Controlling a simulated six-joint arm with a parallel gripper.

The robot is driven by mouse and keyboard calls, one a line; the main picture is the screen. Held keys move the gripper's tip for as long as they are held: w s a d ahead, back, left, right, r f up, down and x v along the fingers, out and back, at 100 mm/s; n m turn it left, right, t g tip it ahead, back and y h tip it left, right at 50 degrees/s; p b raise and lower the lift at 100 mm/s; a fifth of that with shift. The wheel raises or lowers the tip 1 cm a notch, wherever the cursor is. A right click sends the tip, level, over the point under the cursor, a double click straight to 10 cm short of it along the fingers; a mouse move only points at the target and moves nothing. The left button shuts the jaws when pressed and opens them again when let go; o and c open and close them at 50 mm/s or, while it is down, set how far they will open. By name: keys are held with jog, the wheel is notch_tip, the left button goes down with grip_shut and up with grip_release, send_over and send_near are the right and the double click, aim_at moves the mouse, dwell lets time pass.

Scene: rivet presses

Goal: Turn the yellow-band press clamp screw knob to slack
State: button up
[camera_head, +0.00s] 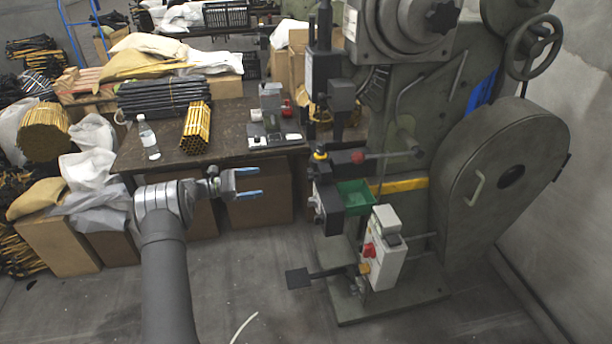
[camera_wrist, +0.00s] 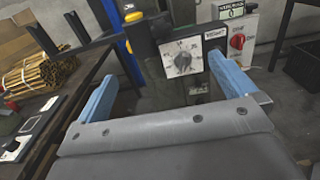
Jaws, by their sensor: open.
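The large grey-green press (camera_head: 470,215) stands at the right in the head view, with a yellow band (camera_head: 402,185) across its lower body. A black box (camera_head: 326,198) hangs from its front; I take it to be the box with a marked white dial and knob (camera_wrist: 183,58) in the wrist view. A red ball knob (camera_head: 357,157) sits on a dark bar above it. I cannot tell which is the clamp screw knob. My gripper (camera_head: 258,183) is open and empty, left of the press and apart from it. Its blue fingers frame the dial in the wrist view (camera_wrist: 163,68).
A white control box (camera_head: 384,262) with a red knob stands below. The table (camera_head: 225,118) behind my gripper holds a bottle (camera_head: 149,139) and tube bundles (camera_head: 196,127).

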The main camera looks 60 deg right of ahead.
jog(key=shift+v, duration=0.9)
